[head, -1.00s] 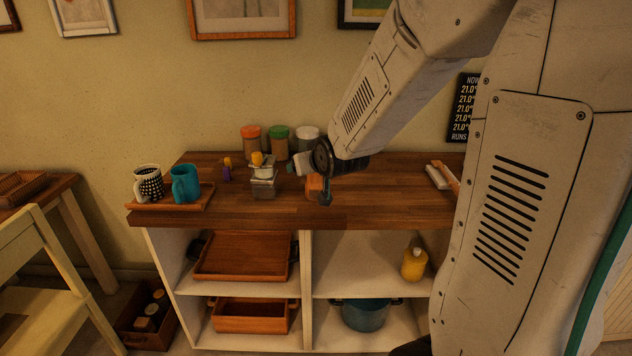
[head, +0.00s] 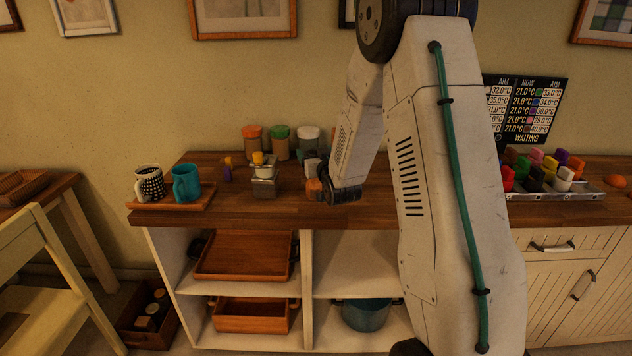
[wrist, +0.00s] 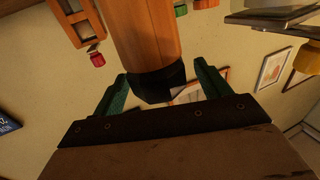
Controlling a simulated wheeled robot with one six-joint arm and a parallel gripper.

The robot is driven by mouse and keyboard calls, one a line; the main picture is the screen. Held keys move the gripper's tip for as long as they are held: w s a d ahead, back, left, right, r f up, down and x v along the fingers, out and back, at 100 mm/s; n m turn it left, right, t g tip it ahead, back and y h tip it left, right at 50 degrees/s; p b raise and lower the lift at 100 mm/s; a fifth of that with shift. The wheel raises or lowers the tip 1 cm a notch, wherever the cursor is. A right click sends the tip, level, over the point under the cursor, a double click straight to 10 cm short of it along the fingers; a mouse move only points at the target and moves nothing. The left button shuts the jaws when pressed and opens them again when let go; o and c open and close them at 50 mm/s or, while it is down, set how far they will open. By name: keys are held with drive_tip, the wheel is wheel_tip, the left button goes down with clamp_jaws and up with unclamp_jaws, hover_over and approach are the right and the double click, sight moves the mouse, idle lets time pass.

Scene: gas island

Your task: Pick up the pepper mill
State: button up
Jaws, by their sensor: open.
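In the wrist view, a wooden cylinder with a dark end, which I take to be the pepper mill (wrist: 146,38), lies between the two green fingers of my gripper (wrist: 160,74). The fingers are apart, one on each side of its dark end; I cannot tell whether either touches it. In the head view, a small orange-brown part (head: 314,188), probably the mill, shows just left of my gripper (head: 326,189), low over the wooden counter. My gripper and arm hide the rest of it.
A metal box with a yellow top (head: 264,178) stands close left of my gripper. Several lidded jars (head: 280,142) stand behind. A tray (head: 170,203) with two mugs is at the counter's left end. Bare counter (head: 260,215) lies in front. Colourful items (head: 540,170) stand far right.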

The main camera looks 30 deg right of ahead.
drive_tip(key=shift+x, duration=1.05)
drive_tip(key=c, duration=1.6)
